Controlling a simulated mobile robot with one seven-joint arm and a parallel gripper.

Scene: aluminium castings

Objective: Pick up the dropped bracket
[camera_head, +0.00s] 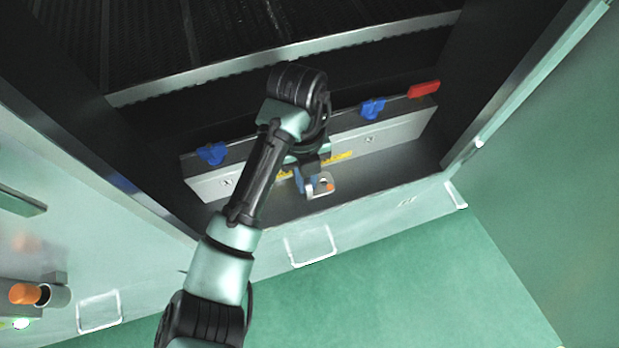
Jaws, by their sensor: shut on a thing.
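My gripper (312,182) is at the end of my arm, low inside the dark recess of a machine. It is shut on a small pale metal bracket (325,187), which shows at the fingertips, partly hidden by them. The bracket has a dark hole and a small orange spot. It is just in front of a long silver bar and close above the recess floor. I cannot tell whether the bracket touches the floor.
The silver bar (385,138) with blue clamps (373,108) and a red end piece (424,89) stands behind my gripper. The machine's front sill (400,199) is just below. A side wall (515,85) rises at the right. The green floor (430,270) in front is clear.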

